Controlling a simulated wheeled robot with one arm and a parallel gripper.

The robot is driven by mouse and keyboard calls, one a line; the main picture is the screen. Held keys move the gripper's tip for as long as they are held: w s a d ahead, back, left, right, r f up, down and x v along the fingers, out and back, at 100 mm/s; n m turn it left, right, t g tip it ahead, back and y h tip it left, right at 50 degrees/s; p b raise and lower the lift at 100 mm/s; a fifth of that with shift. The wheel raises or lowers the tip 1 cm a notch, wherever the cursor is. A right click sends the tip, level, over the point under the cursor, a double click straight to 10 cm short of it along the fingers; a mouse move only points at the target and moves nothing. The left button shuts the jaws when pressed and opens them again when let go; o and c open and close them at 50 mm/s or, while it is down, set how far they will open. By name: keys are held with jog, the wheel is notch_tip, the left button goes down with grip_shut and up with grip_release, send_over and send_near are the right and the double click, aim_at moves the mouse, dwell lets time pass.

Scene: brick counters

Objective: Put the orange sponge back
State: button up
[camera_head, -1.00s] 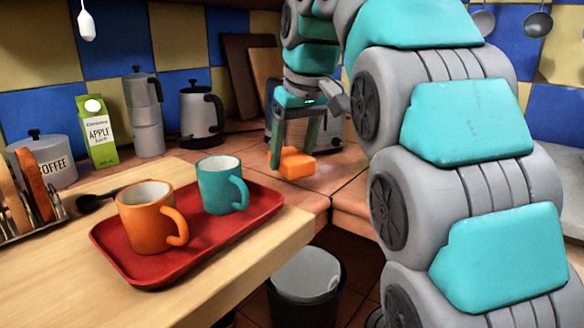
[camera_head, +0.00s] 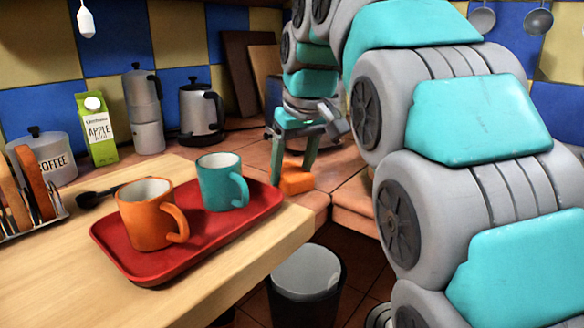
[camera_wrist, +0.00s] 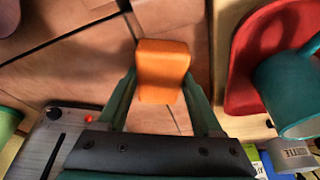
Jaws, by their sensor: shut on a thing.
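My gripper (camera_head: 291,177) is shut on the orange sponge (camera_head: 297,182), near the front corner of the tiled counter (camera_head: 335,185). In the wrist view the orange sponge (camera_wrist: 162,68) sits between the two teal fingers of my gripper (camera_wrist: 162,88), with one finger along each side. The sponge is low over the tiles. I cannot tell whether its underside touches them.
A red tray (camera_head: 150,270) on the wooden counter (camera_head: 60,285) holds an orange mug (camera_head: 146,217) and a teal mug (camera_head: 220,184), left of my gripper. A kettle (camera_head: 200,112) and moka pot (camera_head: 144,110) stand behind. A bin (camera_head: 305,280) is below the counter edge.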

aim_at(298, 175)
jog(key=o, duration=1.3)
jog(key=shift+v, duration=1)
jog(key=p+v, duration=0.2)
jog(key=v, duration=0.3)
jog(key=shift+w+p, duration=0.15)
jog(key=shift+p, duration=0.15)
jog(key=shift+r+p, duration=0.35)
jog(key=shift+r, duration=0.1)
jog(key=shift+f, duration=0.1)
